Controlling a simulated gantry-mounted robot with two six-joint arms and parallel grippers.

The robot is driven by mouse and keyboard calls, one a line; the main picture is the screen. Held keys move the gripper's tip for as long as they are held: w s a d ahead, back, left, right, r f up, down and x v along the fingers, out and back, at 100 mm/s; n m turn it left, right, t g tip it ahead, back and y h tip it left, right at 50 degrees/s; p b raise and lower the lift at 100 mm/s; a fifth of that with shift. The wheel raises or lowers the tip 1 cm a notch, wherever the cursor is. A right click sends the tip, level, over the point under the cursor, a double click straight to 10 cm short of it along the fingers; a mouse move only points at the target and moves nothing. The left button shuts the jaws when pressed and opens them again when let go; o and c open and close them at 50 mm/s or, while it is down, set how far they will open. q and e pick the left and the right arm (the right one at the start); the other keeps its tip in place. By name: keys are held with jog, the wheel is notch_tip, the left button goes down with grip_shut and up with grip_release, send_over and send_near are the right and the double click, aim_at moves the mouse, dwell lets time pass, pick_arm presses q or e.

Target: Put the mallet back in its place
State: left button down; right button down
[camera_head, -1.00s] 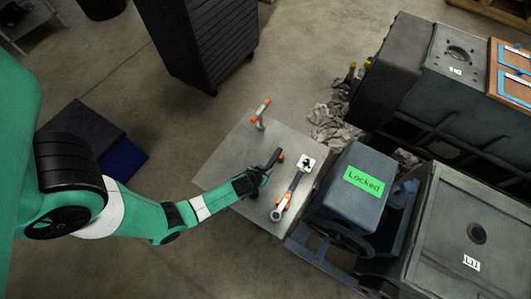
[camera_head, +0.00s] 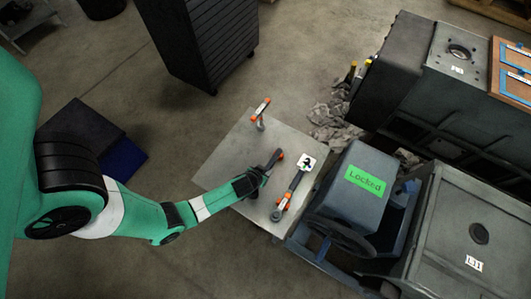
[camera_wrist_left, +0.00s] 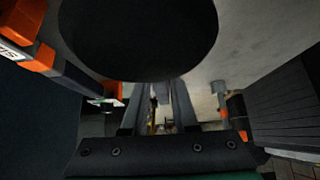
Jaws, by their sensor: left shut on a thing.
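My left gripper (camera_head: 265,171) reaches in from the left over the grey table plate (camera_head: 226,165) and is shut on a dark thing that looks like the mallet (camera_head: 274,159). In the left wrist view the mallet's round black head (camera_wrist_left: 140,40) fills the top middle, close to the camera, above my gripper's fingers (camera_wrist_left: 160,100). The grip on the handle is mostly hidden. My right gripper is not in view.
A long tool (camera_head: 293,187) with orange holders and a white tag (camera_head: 307,163) is on the plate, right of my gripper. An orange-ended stand (camera_head: 260,113) is at the plate's far side. A grey machine block labelled "Locked" (camera_head: 365,180) stands close on the right.

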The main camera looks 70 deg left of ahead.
pick_arm(q)
jog(key=shift+f+b, duration=0.6)
jog(key=shift+f, duration=0.1)
jog(key=c, duration=0.6)
grip_release()
jog(key=shift+r, duration=0.1)
jog(key=shift+s+d+r+p, duration=0.15)
jog(key=shift+r+p, duration=0.2)
jog(key=shift+p, duration=0.05)
jog(key=p+v, duration=0.4)
jog(key=v, duration=0.6)
jog(key=shift+s+d+r, duration=0.1)
jog(key=shift+s+r, duration=0.15)
jog(key=shift+r, duration=0.05)
